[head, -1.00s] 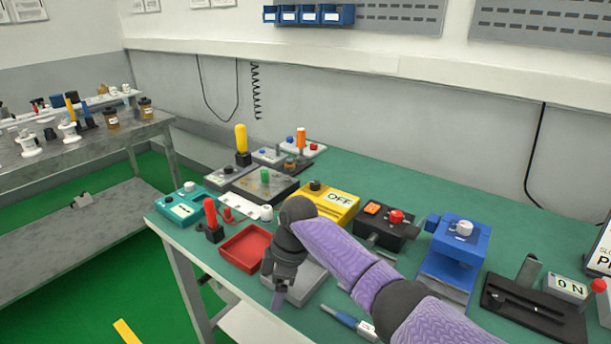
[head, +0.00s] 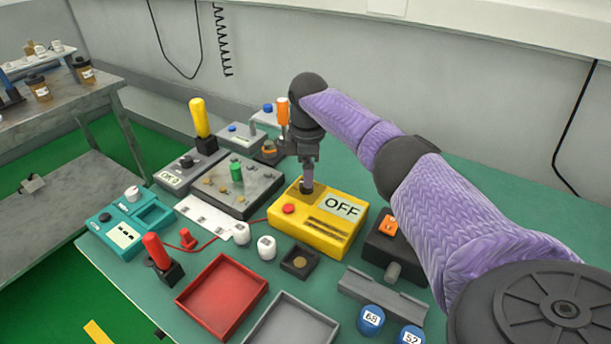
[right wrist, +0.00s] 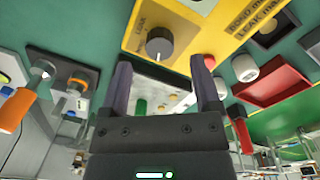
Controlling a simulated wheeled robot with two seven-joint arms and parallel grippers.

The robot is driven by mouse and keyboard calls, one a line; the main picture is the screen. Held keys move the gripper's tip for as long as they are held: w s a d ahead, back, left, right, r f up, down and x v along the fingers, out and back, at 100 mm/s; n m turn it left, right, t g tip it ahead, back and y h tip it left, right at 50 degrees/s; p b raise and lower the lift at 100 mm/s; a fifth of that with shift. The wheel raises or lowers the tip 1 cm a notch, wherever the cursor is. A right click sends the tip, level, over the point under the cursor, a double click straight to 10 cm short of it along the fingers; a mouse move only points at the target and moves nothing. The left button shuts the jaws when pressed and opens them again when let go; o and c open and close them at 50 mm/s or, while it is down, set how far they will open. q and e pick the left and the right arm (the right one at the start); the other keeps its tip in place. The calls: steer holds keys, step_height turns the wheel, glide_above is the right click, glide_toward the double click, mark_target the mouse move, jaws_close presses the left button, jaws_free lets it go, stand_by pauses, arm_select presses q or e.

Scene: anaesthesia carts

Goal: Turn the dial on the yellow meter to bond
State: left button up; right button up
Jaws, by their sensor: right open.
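The yellow meter (head: 330,238) stands on the green bench, its display (head: 343,207) reading OFF. It has a red button (head: 288,209) and dark slots on top. In the right wrist view the dial (right wrist: 160,44) is a dark grey round knob with a light mark, beside small lettering on the yellow face. My right gripper's fingers (right wrist: 163,68) are open and apart, the dial showing just past their tips. I cannot tell whether they touch it. My left gripper is not in view.
A grey block with a green knob (head: 237,172) stands close left of the meter. A black box with an orange switch (head: 389,228) is close right. A red tray (head: 222,298) and small white knobs lie in front. Free bench shows behind right.

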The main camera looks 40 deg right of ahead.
step_height(320, 180, down, 4)
steer(key=shift+w+r+b, duration=0.1)
steer(key=shift+r+b, duration=0.15)
steer(key=shift+b, duration=0.2)
steer(key=shift+f, duration=0.2)
steer(key=c, duration=1)
jaws_close()
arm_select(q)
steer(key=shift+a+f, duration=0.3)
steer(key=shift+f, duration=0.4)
